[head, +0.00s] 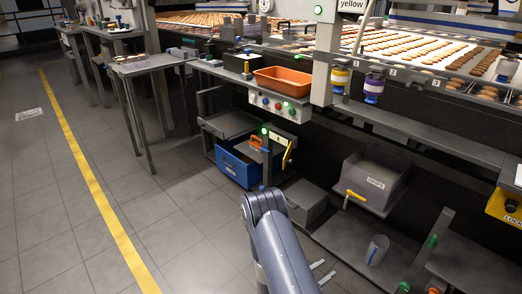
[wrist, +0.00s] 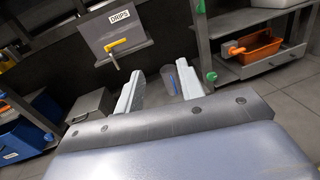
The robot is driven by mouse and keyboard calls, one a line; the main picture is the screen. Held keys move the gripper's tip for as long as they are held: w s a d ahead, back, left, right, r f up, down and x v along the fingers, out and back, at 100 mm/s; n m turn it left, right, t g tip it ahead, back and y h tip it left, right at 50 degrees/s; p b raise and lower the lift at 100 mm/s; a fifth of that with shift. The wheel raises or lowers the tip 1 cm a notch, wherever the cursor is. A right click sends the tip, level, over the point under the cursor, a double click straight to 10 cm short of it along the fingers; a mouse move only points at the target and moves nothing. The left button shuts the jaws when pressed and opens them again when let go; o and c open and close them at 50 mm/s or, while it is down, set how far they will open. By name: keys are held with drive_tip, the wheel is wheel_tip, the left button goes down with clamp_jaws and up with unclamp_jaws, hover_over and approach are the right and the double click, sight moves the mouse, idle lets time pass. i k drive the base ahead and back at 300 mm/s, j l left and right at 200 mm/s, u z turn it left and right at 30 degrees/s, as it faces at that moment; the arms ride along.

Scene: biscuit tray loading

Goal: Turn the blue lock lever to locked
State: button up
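I cannot make out a blue lock lever in either view. A yellow box (head: 502,208) with a label that seems to begin "LOCK" is cut off at the right edge of the head view; a dark round part shows on it. My gripper (wrist: 163,66) is open and empty in the wrist view, its two pale fingers apart. In the head view my gripper (head: 322,270) shows as two pale fingertips low in the picture, beyond my arm. It is well to the left of the yellow box.
A grey DRIPS bin (head: 373,180) with a yellow handle (head: 355,196) sits under the line. A clear cylinder (head: 378,250) stands on the low shelf. A blue crate (head: 238,165) and a grey box (head: 305,201) stand further left. The floor at left is clear.

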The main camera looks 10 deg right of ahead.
sight(263, 148)
drive_tip(key=i+u, duration=0.1)
drive_tip(key=i, duration=1.05)
drive_tip(key=i+u, duration=0.1)
drive_tip(key=i, duration=1)
